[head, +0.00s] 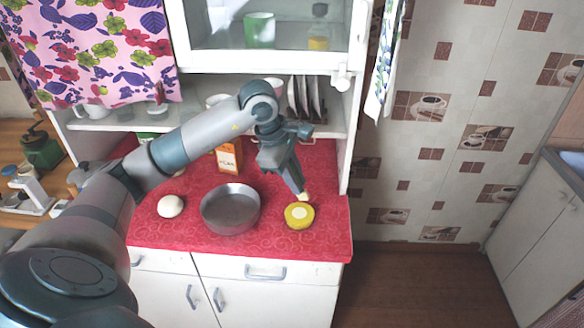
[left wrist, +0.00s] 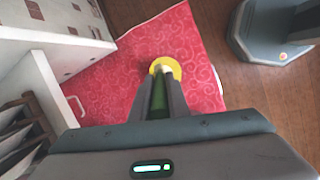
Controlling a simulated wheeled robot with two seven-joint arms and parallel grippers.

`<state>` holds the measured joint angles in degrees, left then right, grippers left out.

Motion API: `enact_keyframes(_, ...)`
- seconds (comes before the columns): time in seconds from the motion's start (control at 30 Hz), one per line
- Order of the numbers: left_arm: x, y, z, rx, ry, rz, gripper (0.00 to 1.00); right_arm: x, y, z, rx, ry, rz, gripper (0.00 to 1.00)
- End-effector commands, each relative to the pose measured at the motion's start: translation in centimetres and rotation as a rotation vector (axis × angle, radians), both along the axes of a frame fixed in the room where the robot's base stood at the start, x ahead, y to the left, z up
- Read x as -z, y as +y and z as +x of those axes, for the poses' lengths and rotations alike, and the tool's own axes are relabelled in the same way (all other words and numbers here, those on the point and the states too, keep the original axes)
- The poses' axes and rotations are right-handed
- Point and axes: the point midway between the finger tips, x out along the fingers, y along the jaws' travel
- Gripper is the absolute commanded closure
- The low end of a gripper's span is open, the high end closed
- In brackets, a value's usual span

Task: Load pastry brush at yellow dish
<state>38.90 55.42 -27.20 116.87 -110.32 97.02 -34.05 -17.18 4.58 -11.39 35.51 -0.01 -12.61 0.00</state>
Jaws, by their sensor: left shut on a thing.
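My left gripper (head: 299,188) points down over the right front part of the red counter and is shut on the pastry brush (head: 303,196). Only the brush's pale tip shows in the head view; its dark green handle (left wrist: 160,106) shows between the fingers in the left wrist view. The yellow dish (head: 299,215) with a pale round middle stands on the red cloth just below the brush tip. It also shows beyond the fingers in the left wrist view (left wrist: 174,66). I cannot tell whether the tip touches the dish. My right gripper is out of view.
A grey metal pan (head: 230,222) stands left of the dish. A white round thing (head: 171,206) lies farther left, and an orange box (head: 229,155) stands behind. The cabinet's side post (head: 350,130) rises behind right. The red cloth (head: 270,245) is clear in front.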

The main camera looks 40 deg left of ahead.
Motion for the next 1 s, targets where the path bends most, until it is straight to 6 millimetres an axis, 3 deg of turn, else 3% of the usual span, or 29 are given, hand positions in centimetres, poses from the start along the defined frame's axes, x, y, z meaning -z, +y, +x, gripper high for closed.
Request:
enact_keyframes(0.13,-0.5,1.3,0.3,-0.093,-0.014,-0.008,1.0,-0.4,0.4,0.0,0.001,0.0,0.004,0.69)
enact_keyframes(0.57,-0.4,1.4,0.3,-0.102,-0.015,-0.009,1.0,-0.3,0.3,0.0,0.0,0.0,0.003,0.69)
enact_keyframes(1.0,2.2,1.3,0.3,-0.099,-0.015,-0.01,1.0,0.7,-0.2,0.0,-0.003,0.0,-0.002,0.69)
